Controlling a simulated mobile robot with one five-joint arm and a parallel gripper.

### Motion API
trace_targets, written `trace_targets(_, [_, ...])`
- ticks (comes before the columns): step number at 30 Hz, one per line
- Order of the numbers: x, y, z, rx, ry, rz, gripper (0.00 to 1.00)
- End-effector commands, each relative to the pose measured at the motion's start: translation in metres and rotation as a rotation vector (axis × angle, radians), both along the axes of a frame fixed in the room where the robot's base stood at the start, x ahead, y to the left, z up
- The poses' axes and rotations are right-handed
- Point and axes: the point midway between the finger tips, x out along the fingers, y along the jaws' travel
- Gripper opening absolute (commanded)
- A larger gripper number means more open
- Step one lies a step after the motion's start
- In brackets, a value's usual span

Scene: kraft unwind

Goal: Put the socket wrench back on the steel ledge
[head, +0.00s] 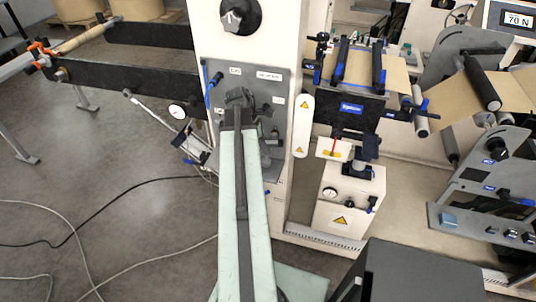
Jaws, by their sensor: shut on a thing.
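My gripper (240,97) is at the far end of my pale green arm, in front of a grey steel panel on the white machine column. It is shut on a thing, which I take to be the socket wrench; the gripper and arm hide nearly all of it. The grey steel panel (271,80) carries small white labels, with a blue-handled tool (213,85) at its left edge. I cannot clearly tell the steel ledge apart; the panel's lower part is partly covered by my arm. Whether the held thing touches the panel cannot be told.
A black knob (240,15) sits above the panel. A white guard with warning signs (304,125) stands just right of it. Cables lie on the open grey floor at lower left.

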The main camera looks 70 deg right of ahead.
Motion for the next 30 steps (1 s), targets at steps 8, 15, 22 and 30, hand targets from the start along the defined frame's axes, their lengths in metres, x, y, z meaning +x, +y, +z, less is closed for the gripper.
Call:
trace_targets(8, [-0.012,-0.005,-0.024,-0.001,0.000,0.001,0.00])
trace_targets(15, [-0.011,-0.005,-0.037,-0.001,0.000,0.001,0.00])
trace_targets(22, [-0.011,-0.005,-0.036,0.000,-0.001,0.002,0.40])
trace_targets(30, [-0.010,-0.005,-0.036,0.000,0.000,0.002,0.40])
